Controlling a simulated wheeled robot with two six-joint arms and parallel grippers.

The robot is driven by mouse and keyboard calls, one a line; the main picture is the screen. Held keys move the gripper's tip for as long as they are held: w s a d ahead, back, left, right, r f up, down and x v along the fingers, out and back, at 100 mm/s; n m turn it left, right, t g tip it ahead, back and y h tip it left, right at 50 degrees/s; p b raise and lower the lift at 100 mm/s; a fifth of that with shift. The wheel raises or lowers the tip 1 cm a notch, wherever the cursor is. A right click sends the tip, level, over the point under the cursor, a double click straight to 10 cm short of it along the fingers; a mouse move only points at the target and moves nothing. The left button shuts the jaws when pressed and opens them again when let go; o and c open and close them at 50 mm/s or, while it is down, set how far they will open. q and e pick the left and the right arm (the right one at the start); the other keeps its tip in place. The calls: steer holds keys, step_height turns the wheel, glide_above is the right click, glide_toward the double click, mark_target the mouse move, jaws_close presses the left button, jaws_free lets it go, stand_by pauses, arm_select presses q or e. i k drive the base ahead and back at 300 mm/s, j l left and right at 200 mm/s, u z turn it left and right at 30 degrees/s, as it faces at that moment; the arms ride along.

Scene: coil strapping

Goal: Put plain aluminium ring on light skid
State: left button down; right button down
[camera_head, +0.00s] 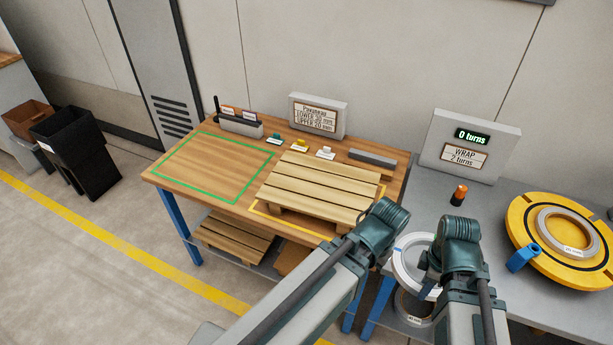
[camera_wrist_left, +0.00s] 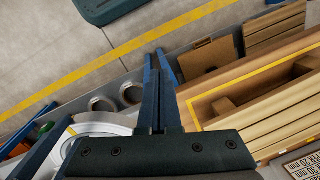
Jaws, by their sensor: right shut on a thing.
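A pale grey ring (camera_head: 402,262) is at the left edge of the grey bench, partly hidden by my right gripper (camera_head: 432,272), which is shut on its right side. It also shows in the left wrist view (camera_wrist_left: 100,126). Whether the ring touches the bench I cannot tell. A pale slatted skid (camera_head: 318,187) lies in the yellow outline on the wooden table, with nothing on it; part of it shows in the left wrist view (camera_wrist_left: 265,115). My left gripper (camera_wrist_left: 158,85) is empty, its fingers together, over the gap near the skid's front corner. In the head view its fingertips are hidden.
A yellow turntable (camera_head: 522,222) holds another labelled ring (camera_head: 568,233), with a blue block at its edge. A green-outlined area (camera_head: 212,165) on the table is bare. Signs and small items line the back. More rings (camera_wrist_left: 102,104) and a darker skid (camera_head: 235,240) are on lower shelves.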

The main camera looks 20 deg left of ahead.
mark_target(321, 184)
steer(key=i+j, duration=0.1)
steer(key=j, duration=0.85)
steer(key=i+j, duration=0.15)
steer(key=j, duration=0.3)
